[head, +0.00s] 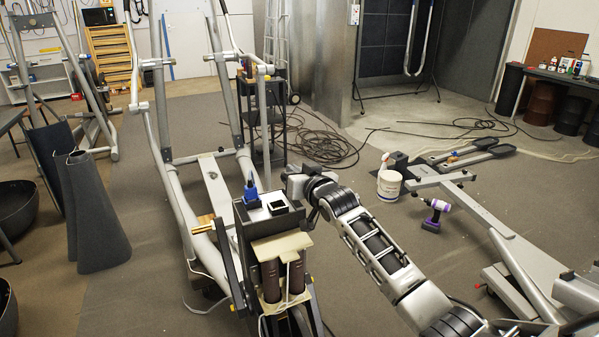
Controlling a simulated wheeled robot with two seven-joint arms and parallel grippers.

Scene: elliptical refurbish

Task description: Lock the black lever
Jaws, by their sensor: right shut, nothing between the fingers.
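A long black lever-like bar (229,262) slants along the left side of the dark housing of the grey elliptical machine (166,155). I cannot tell for sure that it is the black lever, or whether it is locked. My right gripper (287,178) is above and behind the right rear edge of the housing top, shut and empty. A blue object (251,193) and a small black square part (278,208) sit on the housing top, left of and below the gripper in the picture. My left gripper is out of view.
A brass-coloured cylinder (203,222) sticks out left of the housing. Black cables (325,145) lie on the floor behind.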

